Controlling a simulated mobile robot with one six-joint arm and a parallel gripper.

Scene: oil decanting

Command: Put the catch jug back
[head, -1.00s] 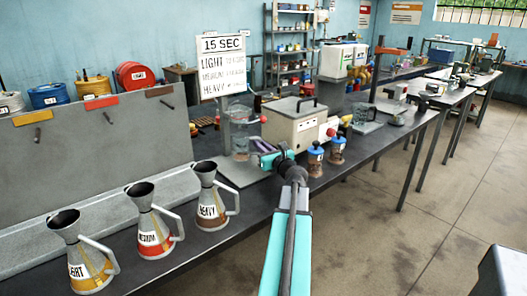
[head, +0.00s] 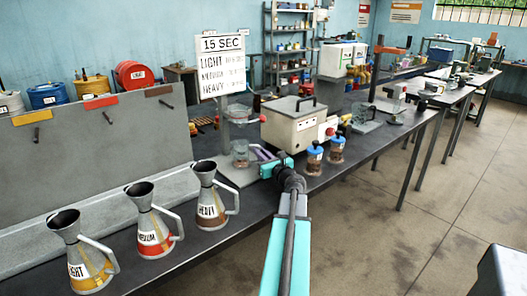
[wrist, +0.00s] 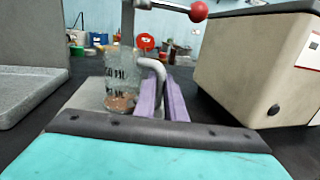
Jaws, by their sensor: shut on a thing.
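The catch jug (head: 240,153) is a clear glass jug with markings and a little brown oil at the bottom. It is upright at the grey stand's base plate (head: 246,175), under the stand's column. I cannot tell whether its bottom touches the plate. My gripper (head: 259,156) reaches it from the right. In the wrist view, the purple fingers (wrist: 166,98) are shut on the grey handle of the jug (wrist: 120,75). The lower part of the handle is hidden between the fingers.
A beige box (head: 294,125) stands close behind and right of my gripper. Two blue-lidded jars (head: 314,158) are to the right. Several labelled oil cans (head: 210,197) stand at the left front. A sign (head: 223,66) and red-knobbed lever (wrist: 198,12) are above.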

